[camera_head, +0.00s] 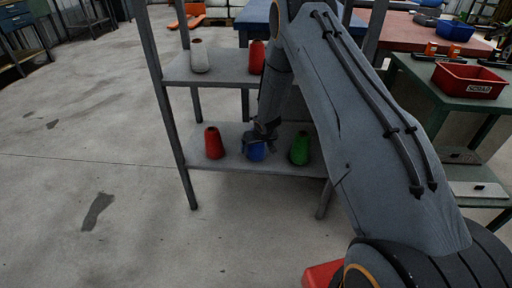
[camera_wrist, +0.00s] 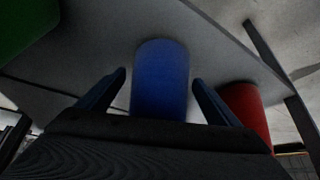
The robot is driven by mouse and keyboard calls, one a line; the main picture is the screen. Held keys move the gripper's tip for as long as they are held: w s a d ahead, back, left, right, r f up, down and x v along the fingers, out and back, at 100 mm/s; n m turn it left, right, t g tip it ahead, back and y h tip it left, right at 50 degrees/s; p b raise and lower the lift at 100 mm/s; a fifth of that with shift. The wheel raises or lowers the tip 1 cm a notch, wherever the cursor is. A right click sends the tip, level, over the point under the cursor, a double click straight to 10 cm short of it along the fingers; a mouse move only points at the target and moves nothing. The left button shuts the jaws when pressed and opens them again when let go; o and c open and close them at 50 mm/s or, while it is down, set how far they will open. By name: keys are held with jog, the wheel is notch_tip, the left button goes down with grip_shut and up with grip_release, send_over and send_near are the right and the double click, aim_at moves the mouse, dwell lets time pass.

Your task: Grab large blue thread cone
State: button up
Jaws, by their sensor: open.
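The blue thread cone (camera_head: 255,152) stands on the lower shelf between a red cone and a green cone. My gripper (camera_head: 262,138) is at the blue cone and hides its upper part in the head view. In the wrist view the blue cone (camera_wrist: 160,80) lies between the two fingers of my gripper (camera_wrist: 158,82). The fingers are spread, with a gap showing on each side of the cone. The cone's lower end in that view is hidden behind the gripper body.
A red cone (camera_head: 213,142) and a green cone (camera_head: 299,148) flank it closely on the lower shelf (camera_head: 232,163). The upper shelf (camera_head: 220,72) above holds a white cone (camera_head: 199,56) and another red cone (camera_head: 257,57). A rack post (camera_head: 168,110) stands at the left. Open floor lies left.

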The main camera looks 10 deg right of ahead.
jog(key=c, duration=1.7)
jog(key=shift+c, duration=1.2)
jog(key=shift+r, duration=0.15)
